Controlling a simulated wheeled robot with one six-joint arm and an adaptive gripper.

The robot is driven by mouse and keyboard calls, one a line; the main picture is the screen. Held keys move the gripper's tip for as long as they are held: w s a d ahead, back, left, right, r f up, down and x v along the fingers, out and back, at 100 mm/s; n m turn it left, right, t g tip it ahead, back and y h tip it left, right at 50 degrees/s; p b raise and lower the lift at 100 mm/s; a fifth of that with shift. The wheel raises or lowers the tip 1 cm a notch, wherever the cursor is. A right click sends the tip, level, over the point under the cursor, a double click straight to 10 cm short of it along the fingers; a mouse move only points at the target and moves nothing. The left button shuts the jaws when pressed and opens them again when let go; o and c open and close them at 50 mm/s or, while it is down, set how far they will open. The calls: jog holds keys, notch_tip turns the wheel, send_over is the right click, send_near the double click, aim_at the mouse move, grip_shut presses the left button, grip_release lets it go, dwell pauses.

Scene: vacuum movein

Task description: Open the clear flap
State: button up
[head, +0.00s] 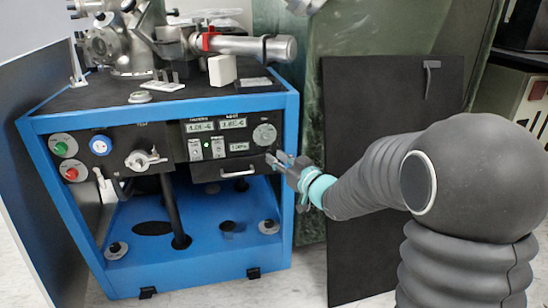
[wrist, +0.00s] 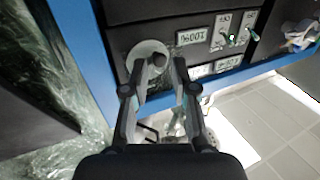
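My gripper (head: 276,161) is in front of the right edge of the blue-framed cabinet's control panel (head: 230,160), close to the round dial (head: 264,133). In the wrist view my gripper (wrist: 162,66) has its two fingers apart with nothing between them. The dial (wrist: 146,52) shows behind the left fingertip; I cannot tell whether they touch. Two toggle switches stand on the panel, a left one (head: 195,150) and a right one (head: 218,149). I cannot clearly make out a clear flap in either view.
A drawer handle (head: 238,172) sits below the panel. Red (head: 71,174) and green (head: 60,149) buttons are on the cabinet's left. Metal vacuum parts (head: 250,46) stand on top. A dark board (head: 375,180) leans behind my arm. Floor shows at front.

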jog(key=shift+x, duration=1.1)
grip_shut()
jog(key=shift+r, duration=0.1)
